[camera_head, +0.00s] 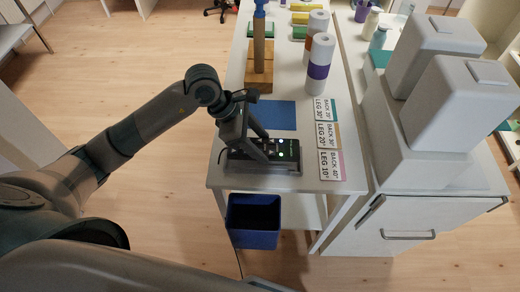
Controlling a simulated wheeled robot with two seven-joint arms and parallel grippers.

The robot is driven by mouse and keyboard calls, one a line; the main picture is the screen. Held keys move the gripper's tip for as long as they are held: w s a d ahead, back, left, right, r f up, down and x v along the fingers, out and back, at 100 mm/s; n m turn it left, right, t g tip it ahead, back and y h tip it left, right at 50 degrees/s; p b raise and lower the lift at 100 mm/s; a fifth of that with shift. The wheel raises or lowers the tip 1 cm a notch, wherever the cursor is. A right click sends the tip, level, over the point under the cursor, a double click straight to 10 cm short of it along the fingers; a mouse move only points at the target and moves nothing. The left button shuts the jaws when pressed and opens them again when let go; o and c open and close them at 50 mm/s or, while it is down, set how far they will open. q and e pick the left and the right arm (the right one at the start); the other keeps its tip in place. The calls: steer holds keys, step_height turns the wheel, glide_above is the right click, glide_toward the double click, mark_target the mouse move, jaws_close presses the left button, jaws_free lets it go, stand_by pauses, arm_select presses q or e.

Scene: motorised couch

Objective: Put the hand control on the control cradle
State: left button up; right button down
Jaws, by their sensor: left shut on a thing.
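The hand control (284,147), a dark handset with small lit buttons, is at the near end of the white table. My left gripper (250,149) is over it with its fingers pointing down, shut on it; the fingers hide part of it. The control cradle (272,168) seems to be the dark, low base directly under and in front of the hand control. The two overlap in this view, and I cannot tell whether they touch. My right gripper is not in view.
Cards with LEG and BACK angles (330,135) lie right of the cradle. A blue mat (276,114) lies behind, with a wooden stand (258,75) and paper rolls (319,62) farther back. A blue bin (253,222) is below the near edge. A white cabinet (410,228) stands right.

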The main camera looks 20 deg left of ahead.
arm_select(q)
step_height(320, 180, down, 3)
steer(key=shift+f+p, duration=0.2)
steer(key=shift+p, duration=0.65)
steer(key=shift+f, duration=0.15)
steer(key=shift+f+b, duration=0.35)
steer(key=shift+b, duration=0.15)
steer(key=o, duration=1.2)
steer(key=shift+r, duration=0.15)
